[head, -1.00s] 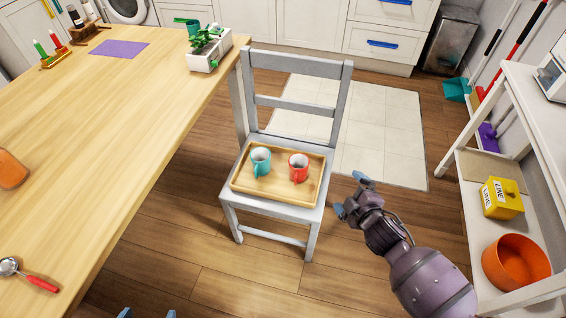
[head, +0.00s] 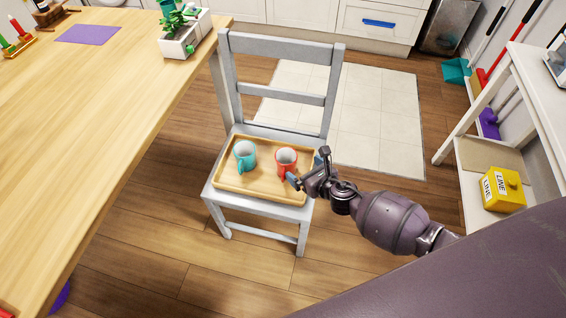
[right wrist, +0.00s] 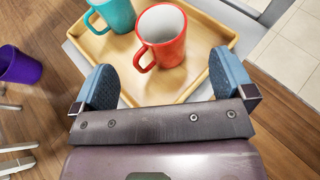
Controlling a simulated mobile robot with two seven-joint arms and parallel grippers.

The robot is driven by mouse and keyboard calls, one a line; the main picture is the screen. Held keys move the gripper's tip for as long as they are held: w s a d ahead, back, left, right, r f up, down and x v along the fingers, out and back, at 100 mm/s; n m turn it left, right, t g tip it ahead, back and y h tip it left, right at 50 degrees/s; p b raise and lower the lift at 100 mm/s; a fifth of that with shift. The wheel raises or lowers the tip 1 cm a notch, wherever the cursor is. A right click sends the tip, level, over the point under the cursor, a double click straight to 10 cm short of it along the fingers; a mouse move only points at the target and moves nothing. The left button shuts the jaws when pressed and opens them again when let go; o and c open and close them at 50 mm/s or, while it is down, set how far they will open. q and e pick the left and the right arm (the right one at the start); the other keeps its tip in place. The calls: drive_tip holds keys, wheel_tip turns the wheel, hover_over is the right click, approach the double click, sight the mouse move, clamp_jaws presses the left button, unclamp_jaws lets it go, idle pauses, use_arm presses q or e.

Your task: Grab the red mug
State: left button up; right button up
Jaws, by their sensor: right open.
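The red mug (head: 286,161) stands upright on a wooden tray (head: 245,188), which lies on the seat of a grey chair (head: 283,92). My right gripper (head: 304,170) is at the right edge of the tray, close beside the red mug. In the right wrist view the red mug (right wrist: 162,38) is ahead of the open, empty fingers of my right gripper (right wrist: 160,85), roughly centred between them. Its handle points to the left there. My left gripper is not in view.
A teal mug (head: 245,155) stands on the tray just left of the red mug. A wooden table (head: 100,120) is left of the chair. A white shelf (head: 500,110) with a yellow box (head: 503,190) is at the right.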

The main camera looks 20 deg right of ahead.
sight(294, 163)
drive_tip(key=b+x, duration=0.1)
drive_tip(key=x, duration=0.4)
drive_tip(key=shift+w+f+b, duration=0.25)
drive_tip(key=shift+f+b, duration=0.1)
drive_tip(key=shift+b, duration=0.05)
drive_tip(key=shift+w+a+f, duration=0.1)
drive_tip(key=shift+w, duration=0.1)
drive_tip(key=b+x, duration=0.2)
drive_tip(key=x, duration=0.2)
drive_tip(key=shift+f, duration=0.25)
drive_tip(key=shift+w+r, duration=0.15)
drive_tip(key=shift+w, duration=0.15)
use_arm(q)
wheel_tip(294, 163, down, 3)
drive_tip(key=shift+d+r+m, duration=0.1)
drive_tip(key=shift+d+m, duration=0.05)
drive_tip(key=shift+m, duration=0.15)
use_arm(e)
drive_tip(key=c, duration=1)
